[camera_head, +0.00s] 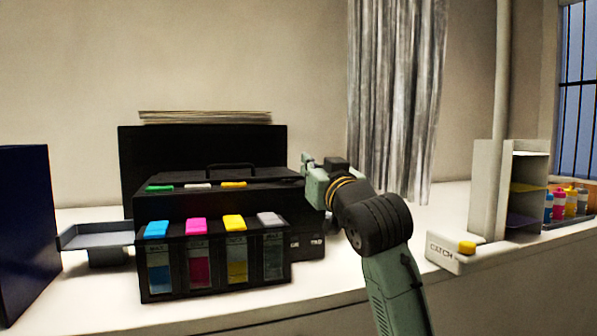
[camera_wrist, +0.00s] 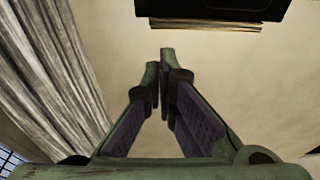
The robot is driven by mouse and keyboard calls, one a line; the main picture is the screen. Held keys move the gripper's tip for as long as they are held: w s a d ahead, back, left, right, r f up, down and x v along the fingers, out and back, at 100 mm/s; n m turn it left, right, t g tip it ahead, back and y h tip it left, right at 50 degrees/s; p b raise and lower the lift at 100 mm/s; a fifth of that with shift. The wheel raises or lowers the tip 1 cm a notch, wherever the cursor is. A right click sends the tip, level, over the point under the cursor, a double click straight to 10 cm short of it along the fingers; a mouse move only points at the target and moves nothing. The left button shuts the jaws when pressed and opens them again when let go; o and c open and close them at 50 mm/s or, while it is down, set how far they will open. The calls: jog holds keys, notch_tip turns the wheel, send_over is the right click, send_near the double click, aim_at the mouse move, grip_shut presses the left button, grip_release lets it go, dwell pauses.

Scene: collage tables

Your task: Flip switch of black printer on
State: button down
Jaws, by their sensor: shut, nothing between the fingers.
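The black printer (camera_head: 205,148) stands on the white table left of centre, with colored ink tanks along its front and a sheaf of paper on top. My gripper (camera_head: 306,163) is shut and empty at the printer's right side, near its upper right edge. I cannot tell whether it touches the printer. In the wrist view the fingertips of my gripper (camera_wrist: 159,60) are together against the wall background, and a dark part of the printer (camera_wrist: 210,10) shows at the top. I cannot make out the switch in either view; my arm covers part of the printer's right side.
A grey side tray (camera_head: 95,235) and a dark blue box (camera_head: 25,235) are left of the printer. A white box with a yellow button (camera_head: 467,247) and a shelf organizer (camera_head: 490,190) stand right. A grey curtain (camera_head: 395,90) hangs behind.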

notch_tip(320, 180, up, 2)
jog(key=p, duration=0.4)
send_over(296, 186)
jog(key=shift+w+a+r, duration=0.2)
jog(key=shift+w, duration=0.2)
jog(key=f, duration=0.3)
jog(key=shift+s+d, duration=0.15)
jog(key=shift+s, duration=0.2)
jog(key=shift+s+f+p, duration=0.1)
jog(key=shift+f+p, duration=0.25)
jog(key=shift+f, duration=0.35)
jog(key=f+t+b, duration=0.1)
jog(key=f+b, duration=0.1)
jog(key=b, duration=0.1)
jog(key=shift+s, duration=0.1)
jog(key=shift+r, duration=0.1)
jog(key=shift+r+p, duration=0.45)
jog(key=shift+r, duration=0.25)
jog(key=r+b+v, duration=0.1)
jog(key=v, duration=0.8)
jog(key=shift+s+d+b, duration=0.25)
jog(key=shift+s+b, duration=0.1)
jog(key=shift+s, duration=0.1)
